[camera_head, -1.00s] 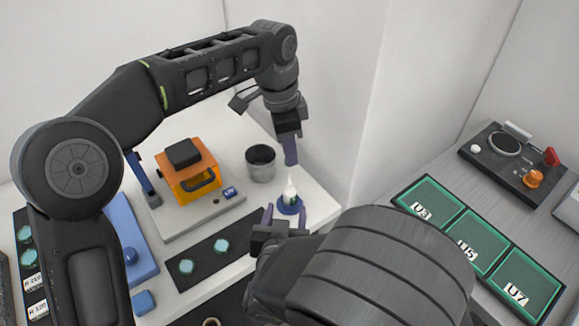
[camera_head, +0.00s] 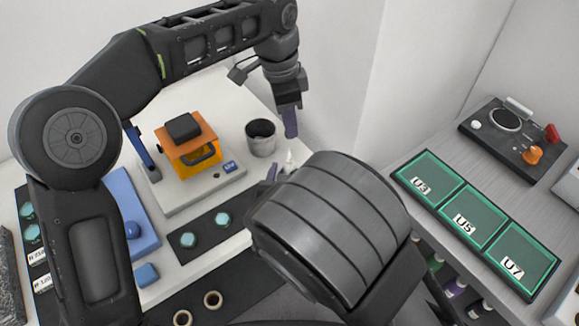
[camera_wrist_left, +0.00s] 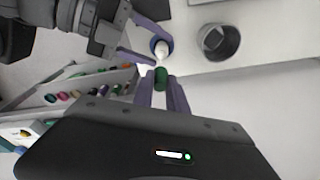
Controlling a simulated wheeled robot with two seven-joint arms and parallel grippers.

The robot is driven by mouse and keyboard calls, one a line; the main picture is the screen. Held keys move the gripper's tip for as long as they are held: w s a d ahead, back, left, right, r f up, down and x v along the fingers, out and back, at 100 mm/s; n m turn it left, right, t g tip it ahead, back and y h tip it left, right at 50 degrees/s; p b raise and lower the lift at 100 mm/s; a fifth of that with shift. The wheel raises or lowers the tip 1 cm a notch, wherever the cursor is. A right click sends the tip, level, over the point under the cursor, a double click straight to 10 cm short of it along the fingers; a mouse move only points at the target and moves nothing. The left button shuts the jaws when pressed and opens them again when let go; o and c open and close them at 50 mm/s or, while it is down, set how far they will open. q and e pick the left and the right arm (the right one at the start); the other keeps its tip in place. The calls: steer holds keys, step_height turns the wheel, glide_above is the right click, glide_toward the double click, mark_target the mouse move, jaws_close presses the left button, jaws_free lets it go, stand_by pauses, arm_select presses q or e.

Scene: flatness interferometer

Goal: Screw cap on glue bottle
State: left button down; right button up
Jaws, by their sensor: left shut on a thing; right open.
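The white glue bottle (camera_head: 290,162) stands at the table's right edge, its lower part hidden behind my right arm. My left gripper (camera_head: 291,134) is above the bottle. In the left wrist view it is shut on a green cap (camera_wrist_left: 161,78); whether the cap touches the bottle tip cannot be told. My right gripper (camera_wrist_left: 146,40) is open, its purple fingers on either side of the bottle. In the head view mostly one right fingertip (camera_head: 271,173) shows.
A dark metal cup (camera_head: 261,139) stands left of the bottle, close to my left gripper. An orange device (camera_head: 190,150) on a grey plate is further left. Green trays marked U3, U5 and U7 (camera_head: 472,215) lie on the right bench. Small bottles sit on a rack (camera_head: 454,288) below.

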mark_target(291, 161)
steer(key=shift+x, duration=2.8)
steer(key=shift+c, duration=0.2)
jaws_close()
